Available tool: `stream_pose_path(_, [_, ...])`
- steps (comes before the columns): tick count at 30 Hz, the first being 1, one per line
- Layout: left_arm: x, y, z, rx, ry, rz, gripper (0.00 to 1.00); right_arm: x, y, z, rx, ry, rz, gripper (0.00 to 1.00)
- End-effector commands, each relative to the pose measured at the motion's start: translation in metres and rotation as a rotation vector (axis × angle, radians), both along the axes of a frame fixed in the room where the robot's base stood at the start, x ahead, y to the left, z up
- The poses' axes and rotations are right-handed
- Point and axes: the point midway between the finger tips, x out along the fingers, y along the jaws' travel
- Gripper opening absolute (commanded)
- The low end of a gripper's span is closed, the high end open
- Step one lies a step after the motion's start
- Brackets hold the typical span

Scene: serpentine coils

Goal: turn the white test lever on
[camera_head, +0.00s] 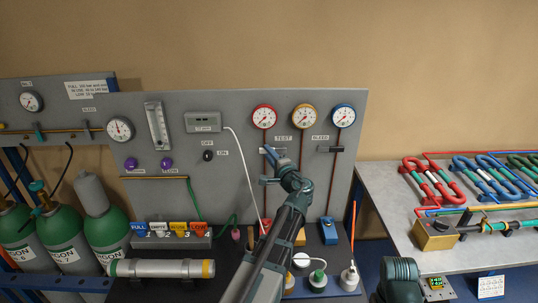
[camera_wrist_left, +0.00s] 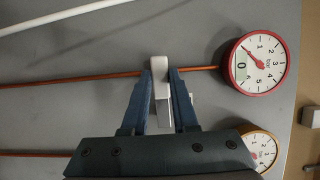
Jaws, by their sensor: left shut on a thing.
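The white test lever (camera_wrist_left: 160,66) sits on the thin red pipe below the red-rimmed gauge (camera_head: 264,117), which also shows in the left wrist view (camera_wrist_left: 257,62). My left gripper (camera_head: 268,152) is at this lever on the grey panel, left of and just below the TEST label (camera_head: 283,138). In the left wrist view the fingers of the gripper (camera_wrist_left: 162,82) stand on both sides of the white lever and are shut on it. In the head view the gripper largely hides the lever. My right gripper does not show.
An orange-rimmed gauge (camera_head: 304,116) and a blue-rimmed gauge (camera_head: 343,115) hang beside it, with a dark lever (camera_head: 337,149) under the blue one. A white hose (camera_head: 243,170) runs down at the left. Green cylinders (camera_head: 105,227) stand at far left.

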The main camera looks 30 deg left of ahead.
Motion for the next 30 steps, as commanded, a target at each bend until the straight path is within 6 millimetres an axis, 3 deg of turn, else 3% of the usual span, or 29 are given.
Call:
stream_pose_path(23, [-0.0003,-0.0006,-0.0007,-0.007,-0.003,-0.001,0.00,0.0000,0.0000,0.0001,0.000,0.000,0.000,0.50])
stream_pose_path(30, [-0.0002,-0.0006,-0.0041,-0.079,-0.048,0.000,0.00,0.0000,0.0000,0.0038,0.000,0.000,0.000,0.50])
